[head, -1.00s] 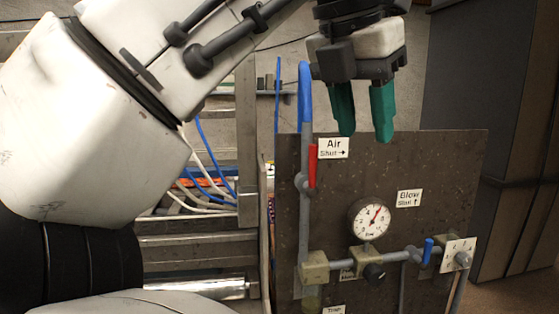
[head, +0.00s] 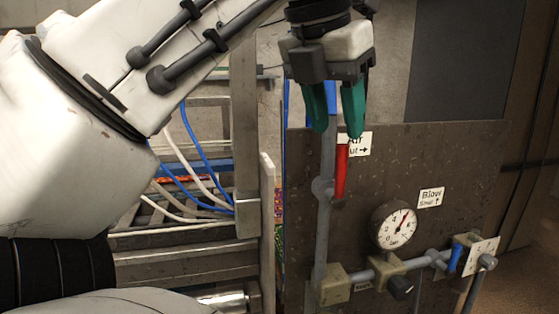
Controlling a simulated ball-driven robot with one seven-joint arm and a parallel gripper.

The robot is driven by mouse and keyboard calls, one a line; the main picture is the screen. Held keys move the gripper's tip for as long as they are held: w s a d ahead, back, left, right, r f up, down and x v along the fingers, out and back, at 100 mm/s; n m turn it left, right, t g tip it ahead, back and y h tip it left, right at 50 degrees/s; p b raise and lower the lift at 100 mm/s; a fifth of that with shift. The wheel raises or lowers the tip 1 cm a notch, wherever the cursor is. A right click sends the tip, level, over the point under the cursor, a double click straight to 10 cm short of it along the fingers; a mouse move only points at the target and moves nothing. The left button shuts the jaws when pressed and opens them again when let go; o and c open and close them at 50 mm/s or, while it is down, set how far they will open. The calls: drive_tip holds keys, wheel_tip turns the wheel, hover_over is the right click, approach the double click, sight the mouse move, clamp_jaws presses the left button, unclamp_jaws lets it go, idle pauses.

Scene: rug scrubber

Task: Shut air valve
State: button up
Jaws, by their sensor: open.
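The air valve's red handle (head: 341,171) stands upright on the grey vertical pipe (head: 325,220) at the left of a dark panel. The handle lies in line with the pipe. A white "Air / Shut →" label (head: 360,144) sits at its upper right, partly hidden by a finger. My gripper (head: 335,130) points down with its two green fingers apart and empty. In the picture its fingertips are just above the top of the red handle. I cannot tell whether they touch it or how far in front of the panel they are.
The dark panel (head: 400,165) also carries a pressure gauge (head: 393,225), a "Blow" label (head: 430,197), a blue handle (head: 455,258) and a black knob (head: 400,287). Blue and white cables (head: 200,165) run through a metal frame at left. Dark cabinets stand behind.

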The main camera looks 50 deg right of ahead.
sight(343, 167)
drive_tip(key=p+x, duration=0.1)
drive_tip(key=x, duration=0.8)
clamp_jaws()
idle(0.4)
